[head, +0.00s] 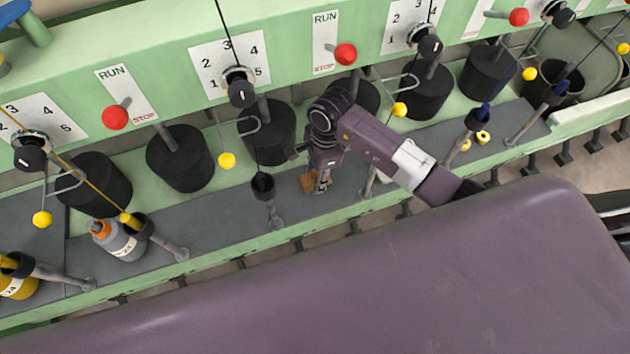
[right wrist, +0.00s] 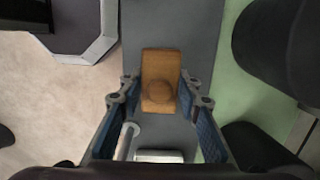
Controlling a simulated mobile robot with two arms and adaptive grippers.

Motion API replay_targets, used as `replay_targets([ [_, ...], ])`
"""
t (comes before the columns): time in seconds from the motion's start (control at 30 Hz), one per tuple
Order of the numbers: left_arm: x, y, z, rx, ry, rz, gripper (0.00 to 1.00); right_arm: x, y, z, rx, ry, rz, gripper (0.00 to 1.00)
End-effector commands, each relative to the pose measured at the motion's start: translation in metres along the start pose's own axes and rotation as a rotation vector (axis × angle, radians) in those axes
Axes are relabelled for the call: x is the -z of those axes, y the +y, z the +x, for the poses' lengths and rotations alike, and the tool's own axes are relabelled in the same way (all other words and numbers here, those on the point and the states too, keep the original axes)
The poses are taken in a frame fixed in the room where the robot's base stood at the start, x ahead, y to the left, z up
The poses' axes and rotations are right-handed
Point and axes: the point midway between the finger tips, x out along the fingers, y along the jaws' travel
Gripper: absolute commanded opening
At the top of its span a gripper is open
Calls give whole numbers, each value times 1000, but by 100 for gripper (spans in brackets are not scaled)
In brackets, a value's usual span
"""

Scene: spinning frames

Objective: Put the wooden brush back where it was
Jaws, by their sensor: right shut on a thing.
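The wooden brush (head: 307,182) is a small orange-brown block with a round knob on top. It is on or just above the grey shelf (head: 350,188) of the spinning frame; any gap beneath it cannot be told. My right gripper (head: 320,184) reaches down over it and is shut on it. In the right wrist view, the brush (right wrist: 160,64) lies between the two fingers of the gripper (right wrist: 160,88), its knob facing the camera. In the head view, the gripper partly hides the brush. My left gripper is not in view.
Black cylinders (head: 180,160) stand along the shelf's back. A black-cupped rod (head: 264,188) stands left of the gripper. A grey bottle (head: 118,240) is farther left; yellow rings (head: 483,137) lie to the right. Red knobs (head: 345,54) and yellow-balled levers (head: 227,160) project from the green frame.

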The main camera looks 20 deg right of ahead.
Motion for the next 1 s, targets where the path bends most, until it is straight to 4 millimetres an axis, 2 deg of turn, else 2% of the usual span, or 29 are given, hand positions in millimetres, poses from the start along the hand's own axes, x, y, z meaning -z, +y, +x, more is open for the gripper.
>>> replay_targets([
  [0.13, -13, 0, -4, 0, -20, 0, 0, 2, 1, 16, -3, 0, 3, 9],
  [0.3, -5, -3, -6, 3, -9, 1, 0, 4, 0, 37, 0, -1, 2, 9],
  [0.5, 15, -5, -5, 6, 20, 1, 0, 6, -1, 40, 2, 1, 0, 9],
  [0.7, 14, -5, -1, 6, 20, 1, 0, 6, -1, 45, 2, 2, 0, 9],
  [0.73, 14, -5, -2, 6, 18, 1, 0, 6, 0, 43, 1, 1, 0, 35],
  [0.87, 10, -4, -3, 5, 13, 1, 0, 6, 0, 43, 1, 1, 0, 49],
  [1.0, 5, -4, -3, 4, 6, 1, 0, 6, 0, 42, 1, 1, 0, 49],
])
